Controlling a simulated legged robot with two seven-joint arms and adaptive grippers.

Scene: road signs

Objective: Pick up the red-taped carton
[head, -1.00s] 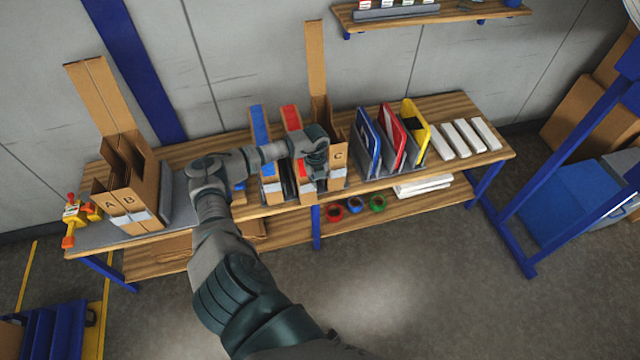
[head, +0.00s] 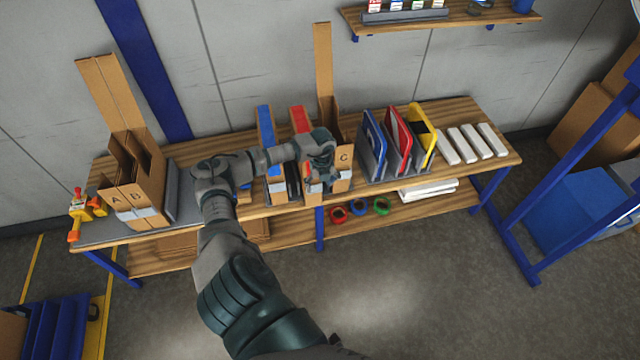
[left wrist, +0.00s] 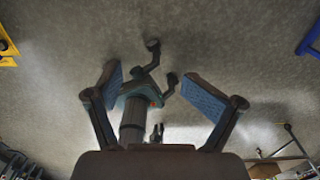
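The red-taped carton (head: 301,120) is a tall, narrow brown box with a red strip on top. It stands upright in a rack on the wooden bench in the head view.
A blue-taped carton (head: 266,130) stands left of the red one. An open box marked C (head: 343,160) stands close on the right. A box marked A B (head: 128,197) stands left.

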